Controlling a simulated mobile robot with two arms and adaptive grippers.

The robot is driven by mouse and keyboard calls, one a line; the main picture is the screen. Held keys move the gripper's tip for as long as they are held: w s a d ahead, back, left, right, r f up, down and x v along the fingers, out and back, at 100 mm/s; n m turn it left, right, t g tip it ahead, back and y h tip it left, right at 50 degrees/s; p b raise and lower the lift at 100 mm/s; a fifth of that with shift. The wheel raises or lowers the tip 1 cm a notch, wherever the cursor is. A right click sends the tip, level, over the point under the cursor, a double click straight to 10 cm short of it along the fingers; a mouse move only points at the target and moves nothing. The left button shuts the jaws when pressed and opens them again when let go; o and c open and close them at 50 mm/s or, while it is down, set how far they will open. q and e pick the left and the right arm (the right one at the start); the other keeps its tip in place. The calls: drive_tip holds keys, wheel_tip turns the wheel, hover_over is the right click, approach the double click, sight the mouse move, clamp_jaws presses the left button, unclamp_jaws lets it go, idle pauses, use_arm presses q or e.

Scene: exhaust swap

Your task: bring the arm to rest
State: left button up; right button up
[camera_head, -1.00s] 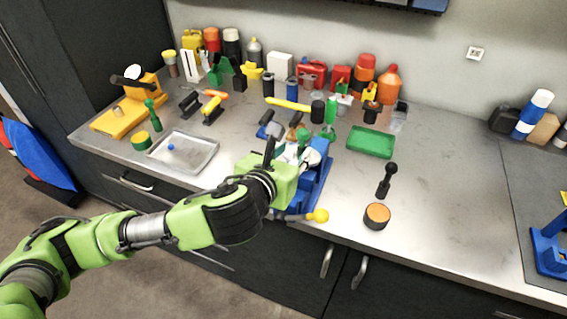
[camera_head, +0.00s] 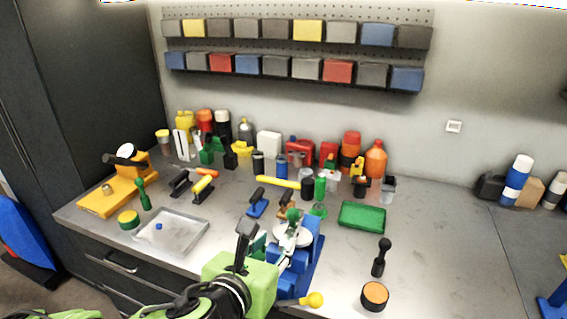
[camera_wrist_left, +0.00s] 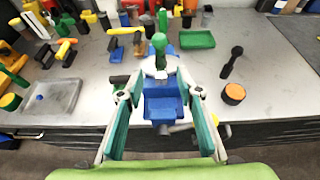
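My left gripper (camera_head: 268,242) is at the front edge of the bench, in front of a blue vise-like fixture (camera_head: 313,240). In the left wrist view, its two green-padded fingers (camera_wrist_left: 158,95) are spread wide with nothing gripped between them. The fixture's blue block (camera_wrist_left: 165,106) shows beyond and between the fingers. A white round part with a green-knobbed piece (camera_wrist_left: 160,52) sits on top of the fixture. In the head view, the gripper hides part of the fixture. My right gripper is in neither view.
A grey tray (camera_head: 186,244), green tray (camera_head: 362,216), orange-topped puck (camera_head: 375,295) and black-handled tool (camera_head: 380,258) lie around the fixture. A yellow-knobbed lever (camera_head: 312,299) juts out at the front.

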use_arm(q)
drive_tip(key=s+a+f+n+g+y, duration=0.1)
drive_tip(key=s+a+f+n+g, duration=0.2)
drive_tip(key=f+n, duration=0.6)
drive_tip(key=s+a+f+n+g, duration=0.2)
drive_tip(key=s+f+n, duration=0.3)
drive_tip(key=n, duration=0.8)
drive_tip(key=s+a+f+n+g+y, duration=0.3)
drive_tip(key=s+a+f+n+g, duration=0.2)
drive_tip(key=s+a+f+n, duration=0.85)
drive_tip(key=s+d+f+n+b, duration=0.1)
drive_tip(key=s+f+b, duration=0.1)
drive_tip(key=f, duration=1.3)
drive_tip(key=s+d+f+n+b, duration=0.1)
drive_tip(key=s+f, duration=0.1)
drive_tip(key=f, duration=1.4)
drive_tip(key=s+a+f+g+b, duration=0.2)
drive_tip(key=s+a+f, duration=0.1)
drive_tip(key=s+f, duration=1.3)
drive_tip(key=shift+a+f, duration=0.2)
drive_tip(key=shift+f, duration=0.3)
